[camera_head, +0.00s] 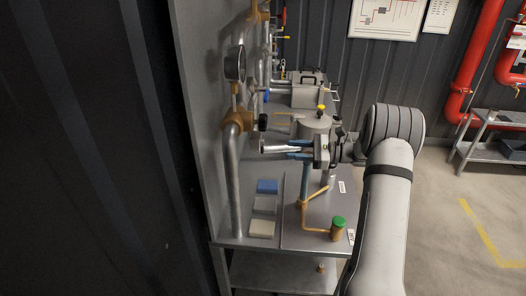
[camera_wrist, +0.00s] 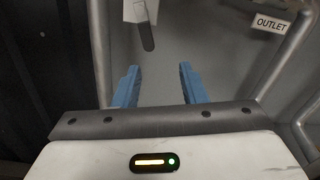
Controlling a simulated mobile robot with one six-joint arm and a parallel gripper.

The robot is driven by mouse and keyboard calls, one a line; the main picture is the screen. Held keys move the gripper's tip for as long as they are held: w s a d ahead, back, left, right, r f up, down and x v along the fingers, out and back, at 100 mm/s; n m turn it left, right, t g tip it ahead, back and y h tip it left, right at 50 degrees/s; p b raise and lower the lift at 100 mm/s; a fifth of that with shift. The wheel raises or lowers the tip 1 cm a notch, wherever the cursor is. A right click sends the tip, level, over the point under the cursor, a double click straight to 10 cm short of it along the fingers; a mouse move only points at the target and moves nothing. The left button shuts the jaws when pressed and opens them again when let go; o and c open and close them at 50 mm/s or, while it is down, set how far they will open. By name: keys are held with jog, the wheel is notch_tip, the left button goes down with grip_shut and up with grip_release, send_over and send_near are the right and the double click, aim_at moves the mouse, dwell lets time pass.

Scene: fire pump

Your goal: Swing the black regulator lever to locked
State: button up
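In the wrist view a dark, rounded lever (camera_wrist: 146,37) hangs down from a pale block (camera_wrist: 140,11) near the top middle. It looks like the black regulator lever. My gripper (camera_wrist: 159,68) shows two blue fingers, apart and with nothing between them. The lever lies beyond the fingertips, a little left of the middle of the gap, and does not touch them. In the head view my gripper (camera_head: 289,148) points left toward the pipework at the panel. A black knob or lever end (camera_head: 262,122) shows beside a brass fitting (camera_head: 239,120); I cannot tell if it is the same part.
A gauge (camera_head: 235,63) stands above the brass fitting. Grey pipes flank the fingers in the wrist view, with an OUTLET label (camera_wrist: 271,23) at upper right.

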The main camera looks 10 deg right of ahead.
aim_at(262, 146)
jog(key=b+v, duration=0.2)
jog(key=v, duration=0.5)
jog(key=shift+s+d, duration=0.2)
jog(key=shift+d, duration=0.15)
jog(key=w+a+n, duration=0.1)
jog(key=w+a, duration=0.2)
jog(key=a, duration=1.7)
jog(key=shift+w+r+b, duration=0.2)
jog(key=shift+r+b, duration=0.1)
jog(key=shift+b, duration=0.05)
